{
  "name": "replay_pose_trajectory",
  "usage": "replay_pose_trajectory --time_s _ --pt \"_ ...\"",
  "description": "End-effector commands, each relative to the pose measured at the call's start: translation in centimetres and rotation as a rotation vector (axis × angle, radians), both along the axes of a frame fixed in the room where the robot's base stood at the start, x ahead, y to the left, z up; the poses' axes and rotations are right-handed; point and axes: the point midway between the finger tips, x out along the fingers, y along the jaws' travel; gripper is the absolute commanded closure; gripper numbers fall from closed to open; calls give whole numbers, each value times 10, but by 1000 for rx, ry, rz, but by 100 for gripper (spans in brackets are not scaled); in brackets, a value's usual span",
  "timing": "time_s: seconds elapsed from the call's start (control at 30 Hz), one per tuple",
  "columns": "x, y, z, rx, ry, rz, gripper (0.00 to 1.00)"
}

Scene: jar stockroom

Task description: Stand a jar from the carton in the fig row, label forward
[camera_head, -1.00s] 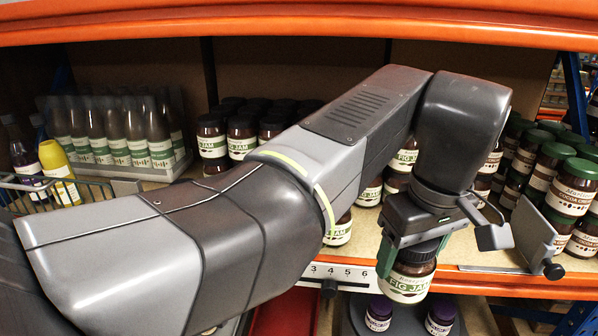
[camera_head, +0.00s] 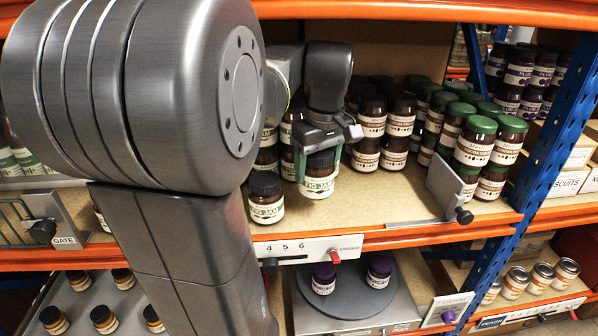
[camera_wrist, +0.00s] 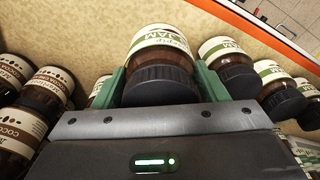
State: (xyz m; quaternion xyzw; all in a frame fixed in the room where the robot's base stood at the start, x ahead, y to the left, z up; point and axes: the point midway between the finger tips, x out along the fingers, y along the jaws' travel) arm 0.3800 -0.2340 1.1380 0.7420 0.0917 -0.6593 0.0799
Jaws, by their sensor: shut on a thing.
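My gripper (camera_head: 318,163) is shut on a fig jam jar (camera_head: 319,184) with a dark lid and a white and green label. Its label faces the shelf front in the head view. The held jar (camera_wrist: 160,52) is upright between the green fingers in the wrist view, over the shelf; I cannot tell whether its base touches the boards. Another fig jam jar (camera_head: 266,208) stands nearer the front edge, to its left. More fig jars (camera_wrist: 228,62) stand to the right in the wrist view. My arm hides much of the fig row. No carton is clearly identifiable.
Dark-lidded cocoa cream jars (camera_head: 371,122) stand right of the held jar, with green-lidded jars (camera_head: 475,145) beyond. A metal divider (camera_head: 447,188) stands at the right. A numbered rail (camera_head: 300,249) runs along the shelf front. Bare shelf lies before the cocoa jars.

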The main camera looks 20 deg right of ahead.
Motion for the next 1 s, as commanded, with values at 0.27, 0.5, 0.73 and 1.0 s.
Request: replay_pose_trajectory --time_s 0.27,0.5,0.73,1.0 --pt "-1 0 -22 -2 -1 0 78" --pt "2 -1 -49 -2 -1 0 78" --pt "3 -1 -52 -3 -4 0 78" --pt "3 -1 -56 -2 -1 0 20"
